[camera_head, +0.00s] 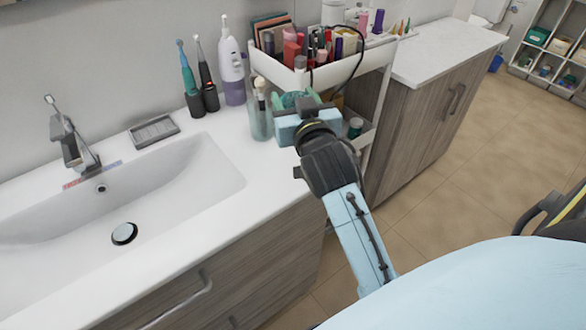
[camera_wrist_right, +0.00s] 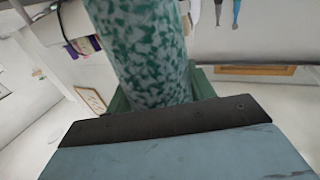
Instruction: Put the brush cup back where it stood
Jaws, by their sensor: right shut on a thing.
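My right gripper (camera_head: 293,110) is shut on a green speckled cup (camera_head: 291,98), beside the cart's left end and over the counter's right edge. In the right wrist view the cup (camera_wrist_right: 150,50) rises between the green fingers (camera_wrist_right: 203,84), and its top is cut off by the frame. I cannot tell whether it holds brushes. A clear greenish tumbler (camera_head: 259,122) with a pale-tipped brush in it stands just left of the gripper, near the counter's edge. My left gripper is not in view.
The white cart (camera_head: 300,80) with crowded cosmetics stands right of the gripper. Electric toothbrushes (camera_head: 205,90) and a lilac device (camera_head: 232,65) stand at the counter's back. The sink (camera_head: 130,200) fills the left. Bare counter (camera_head: 225,135) lies between sink and tumbler.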

